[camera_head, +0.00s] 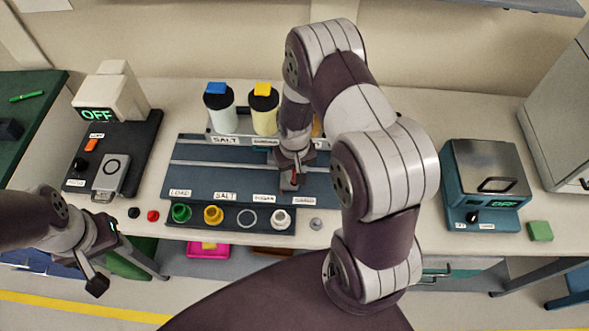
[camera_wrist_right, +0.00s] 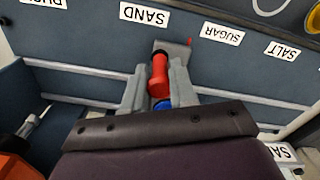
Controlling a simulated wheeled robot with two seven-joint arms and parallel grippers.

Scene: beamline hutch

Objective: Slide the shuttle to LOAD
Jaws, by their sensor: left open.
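The blue dosing station (camera_head: 215,178) has a rail and a row of labels along its front: LOAD (camera_head: 180,193) at the left, then SALT, SUGAR and a partly readable label at the right. The shuttle (camera_head: 288,184), small and grey with a red part, sits on the right of the track near the SUGAR label. In the wrist view its red post (camera_wrist_right: 159,75) stands between my right gripper's fingers (camera_wrist_right: 160,82), close by the SAND label. My right gripper (camera_head: 291,162) reaches down onto it, its fingers hugging the post. My left gripper (camera_head: 100,255) is open and empty, low at the left.
Two canisters with blue (camera_head: 216,88) and yellow (camera_head: 263,89) lids stand behind the track. A black-based device reading OFF (camera_head: 98,114) is at the left; a teal box (camera_head: 486,185) stands at the right. My right arm hides the station's right end.

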